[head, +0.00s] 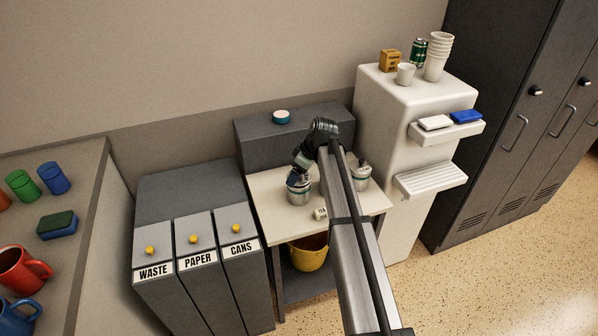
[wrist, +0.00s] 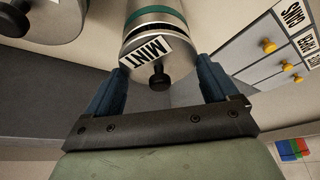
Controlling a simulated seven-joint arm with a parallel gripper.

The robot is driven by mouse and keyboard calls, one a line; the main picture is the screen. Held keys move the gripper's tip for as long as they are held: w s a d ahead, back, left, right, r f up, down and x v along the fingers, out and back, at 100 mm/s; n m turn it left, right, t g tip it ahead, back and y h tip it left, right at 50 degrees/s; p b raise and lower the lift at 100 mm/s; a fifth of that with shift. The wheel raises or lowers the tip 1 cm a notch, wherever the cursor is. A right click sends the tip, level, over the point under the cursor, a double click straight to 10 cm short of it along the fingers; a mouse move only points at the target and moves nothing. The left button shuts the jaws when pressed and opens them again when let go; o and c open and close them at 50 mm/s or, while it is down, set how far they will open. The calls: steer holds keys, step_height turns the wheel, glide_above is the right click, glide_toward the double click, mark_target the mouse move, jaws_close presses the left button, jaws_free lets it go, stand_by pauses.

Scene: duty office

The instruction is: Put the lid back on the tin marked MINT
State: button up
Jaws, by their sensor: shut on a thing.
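The silver tin marked MINT (wrist: 147,50) has a teal band and stands under my gripper (wrist: 160,82) in the wrist view. Its round lid (wrist: 178,66) has a black knob and sits between my two blue fingers, which are shut on it. A dark line runs between lid and tin body; I cannot tell whether the lid is fully seated. In the head view, the tin (head: 297,197) stands on the left of the cream table, with my gripper (head: 299,175) at its top. The arm hides part of the table.
A second silver tin (head: 361,178) stands right of my arm. A small white labelled block (head: 320,213) lies near the table's front. A teal and white round thing (head: 281,117) sits on the grey ledge (head: 255,135). Grey bins (head: 190,225) stand left, a white dispenser (head: 400,120) right.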

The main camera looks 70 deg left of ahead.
steer(key=shift+f, duration=0.15)
stand_by(0.8)
steer(key=o, duration=0.8)
steer(key=shift+r, duration=3.5)
jaws_close()
steer(key=shift+f, duration=2.2)
steer(key=shift+r, duration=0.1)
